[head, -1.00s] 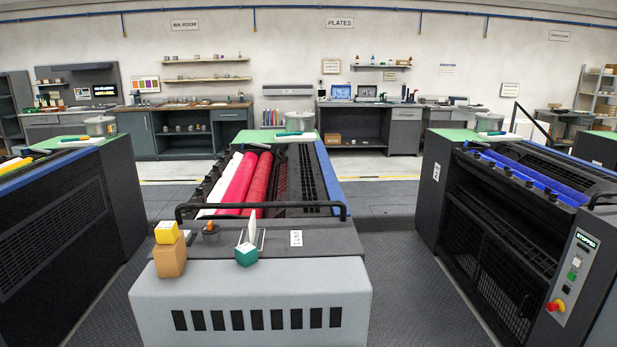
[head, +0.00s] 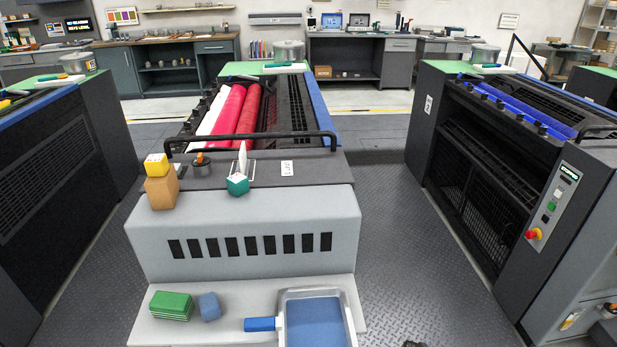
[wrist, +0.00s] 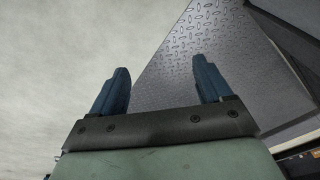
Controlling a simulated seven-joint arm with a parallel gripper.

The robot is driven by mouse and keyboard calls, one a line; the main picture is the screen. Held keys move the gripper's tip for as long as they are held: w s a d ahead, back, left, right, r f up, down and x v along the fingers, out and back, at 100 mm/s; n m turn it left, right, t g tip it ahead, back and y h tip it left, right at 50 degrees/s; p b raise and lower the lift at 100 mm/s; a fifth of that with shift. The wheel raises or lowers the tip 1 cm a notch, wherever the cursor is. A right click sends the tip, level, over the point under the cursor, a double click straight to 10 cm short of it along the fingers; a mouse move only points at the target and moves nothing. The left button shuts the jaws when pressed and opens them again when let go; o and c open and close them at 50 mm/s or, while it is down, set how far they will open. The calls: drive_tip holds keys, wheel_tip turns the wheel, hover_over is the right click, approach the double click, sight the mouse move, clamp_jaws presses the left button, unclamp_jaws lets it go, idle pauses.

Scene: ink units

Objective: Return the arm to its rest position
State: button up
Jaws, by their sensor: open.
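My gripper (wrist: 163,88) shows in the wrist view with its two dark blue fingers wide apart. It is open and nothing is between the fingers. Behind the fingers I see the patterned metal floor (wrist: 200,60) and a plain pale surface. In the head view my arm is not clearly visible; only a small dark shape shows at the bottom edge, and I cannot tell what it is.
Floor (head: 400,240) to the right is clear.

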drive_tip(key=s+a+r+n+g, duration=0.1)
drive_tip(key=s+a+n+g, duration=0.3)
drive_tip(key=s+a, duration=0.5)
drive_tip(key=s+a+r+n+g+y, duration=0.1)
drive_tip(key=s+a+n+g, duration=0.3)
drive_tip(key=s+a, duration=0.6)
drive_tip(key=s+r+n, duration=0.1)
drive_tip(key=s, duration=0.3)
drive_tip(key=shift+s+a+r, duration=0.15)
drive_tip(key=shift+a+r, duration=0.1)
drive_tip(key=shift+r, duration=0.05)
